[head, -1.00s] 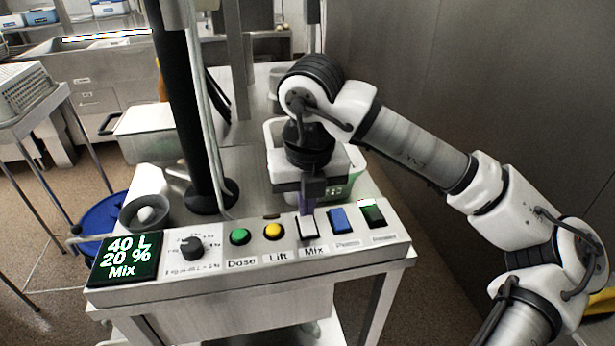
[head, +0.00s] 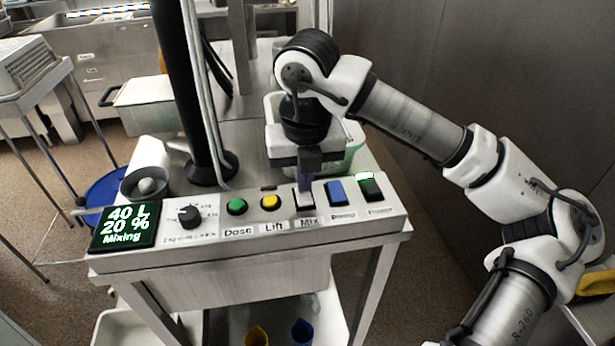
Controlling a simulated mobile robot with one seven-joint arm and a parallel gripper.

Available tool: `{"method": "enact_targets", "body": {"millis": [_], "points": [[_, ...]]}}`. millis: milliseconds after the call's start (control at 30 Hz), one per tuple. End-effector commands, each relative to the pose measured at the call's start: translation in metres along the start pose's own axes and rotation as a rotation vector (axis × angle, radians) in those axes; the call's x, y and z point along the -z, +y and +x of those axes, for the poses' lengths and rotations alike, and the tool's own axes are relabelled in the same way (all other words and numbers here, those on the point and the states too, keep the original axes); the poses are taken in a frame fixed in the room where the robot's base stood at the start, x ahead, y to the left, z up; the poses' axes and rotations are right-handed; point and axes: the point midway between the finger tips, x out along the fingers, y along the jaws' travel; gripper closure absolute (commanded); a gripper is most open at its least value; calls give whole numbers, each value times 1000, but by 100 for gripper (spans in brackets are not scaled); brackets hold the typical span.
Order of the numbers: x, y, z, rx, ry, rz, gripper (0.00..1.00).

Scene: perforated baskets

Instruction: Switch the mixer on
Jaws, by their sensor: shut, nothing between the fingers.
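The white Mix rocker switch (head: 304,201) sits on the sloped control panel (head: 262,242), between the yellow Lift button (head: 270,202) and a blue switch (head: 336,192). My gripper (head: 305,184) is shut and points down at the Mix switch. Its fingertips are at the switch's upper part; whether they touch it I cannot tell. The display (head: 124,227) at the panel's left reads "40 L 20 % Mixing".
A black knob (head: 190,216), a green Dose button (head: 237,207) and a dark switch with a green light (head: 371,188) share the panel. A black column (head: 183,90) with hoses rises behind it. A grey wall (head: 480,70) stands on the right.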

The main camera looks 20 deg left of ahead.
Motion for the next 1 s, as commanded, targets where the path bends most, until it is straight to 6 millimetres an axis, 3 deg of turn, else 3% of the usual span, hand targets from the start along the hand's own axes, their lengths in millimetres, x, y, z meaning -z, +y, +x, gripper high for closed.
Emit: {"method": "enact_targets", "body": {"millis": [767,867,1000], "points": [[15,1,-5,-3,-1,0,100],[14,0,-11,-2,-1,0,100],[9,-2,-33,-1,-2,-2,100]]}}
